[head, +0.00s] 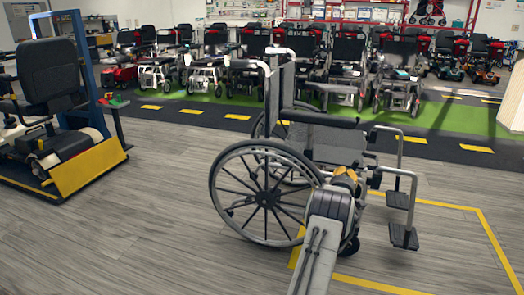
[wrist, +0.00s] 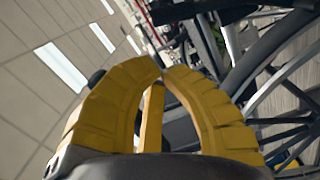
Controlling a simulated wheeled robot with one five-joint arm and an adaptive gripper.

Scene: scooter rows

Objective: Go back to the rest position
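My gripper (wrist: 162,74) has two yellow curved fingers in the wrist view. Their tips come together, and nothing shows held between them. In the head view my arm reaches up from the bottom, with the yellow of the gripper (head: 346,175) at its far end. It overlaps the lower front of a wheelchair (head: 330,143) in the picture; I cannot tell if it touches. The wheelchair has a large spoked wheel (head: 265,195) and two footrests at right. In the wrist view, wheel spokes and dark frame parts (wrist: 285,60) show right of the fingers.
The wheelchair stands by a yellow floor outline (head: 430,203). At left, a scooter (head: 48,85) sits on a yellow-edged platform (head: 90,170) with a blue frame. Rows of scooters and powered chairs (head: 205,65) stand behind on green floor. The grey floor (head: 130,235) at front left is clear.

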